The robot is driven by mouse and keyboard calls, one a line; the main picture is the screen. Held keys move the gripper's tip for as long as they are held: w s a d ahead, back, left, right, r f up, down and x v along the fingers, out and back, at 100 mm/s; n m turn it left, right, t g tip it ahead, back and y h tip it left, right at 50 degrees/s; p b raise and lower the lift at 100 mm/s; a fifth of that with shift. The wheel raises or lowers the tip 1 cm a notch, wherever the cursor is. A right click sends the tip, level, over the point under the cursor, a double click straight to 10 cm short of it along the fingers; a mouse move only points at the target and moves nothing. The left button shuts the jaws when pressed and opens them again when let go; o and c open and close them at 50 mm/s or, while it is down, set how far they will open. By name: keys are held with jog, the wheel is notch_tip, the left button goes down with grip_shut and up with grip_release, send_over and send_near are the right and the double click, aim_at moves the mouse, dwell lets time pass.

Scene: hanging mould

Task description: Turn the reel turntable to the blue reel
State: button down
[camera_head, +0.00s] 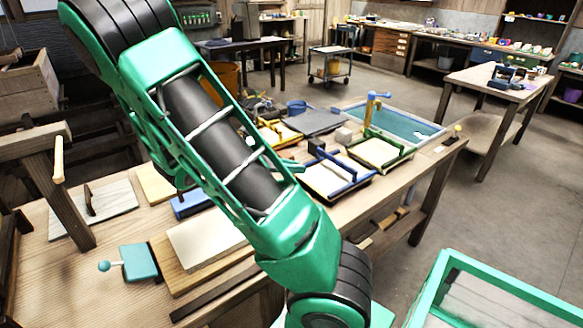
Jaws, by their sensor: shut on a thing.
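My green and black arm crosses the view from the upper left to the bottom middle and covers part of the workbench. My gripper does not show; the arm's end is hidden or out of frame. I cannot make out the reel turntable or a blue reel. A cluster of small dark and coloured items (262,108) lies at the back of the bench behind the arm, too small and partly covered to tell apart.
The wooden workbench (405,176) holds a blue-framed mould (331,178), a green-framed mould (380,152), a water vat (410,127) with a blue post, and a pale board (207,238). A teal block with a ball knob (139,262) lies front left. Floor is clear at right.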

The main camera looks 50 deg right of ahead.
jog(key=shift+w, duration=0.1)
jog(key=m+g+y, duration=0.2)
jog(key=m+g, duration=0.1)
jog(key=shift+w+m+g+y, duration=0.1)
jog(key=shift+m+g+y, duration=0.2)
jog(key=shift+m, duration=0.1)
jog(key=m+g+y, duration=0.2)
jog(key=m+y, duration=0.1)
jog(key=shift+m+y, duration=0.3)
jog(key=m+g+y, duration=0.2)
jog(key=m+y, duration=0.2)
jog(key=shift+y, duration=0.4)
jog(key=shift+a+m+y, duration=0.1)
jog(key=shift+m+y, duration=2)
jog(key=shift+y, duration=0.1)
jog(key=c, duration=1.8)
grip_release()
jog(key=shift+c, duration=0.2)
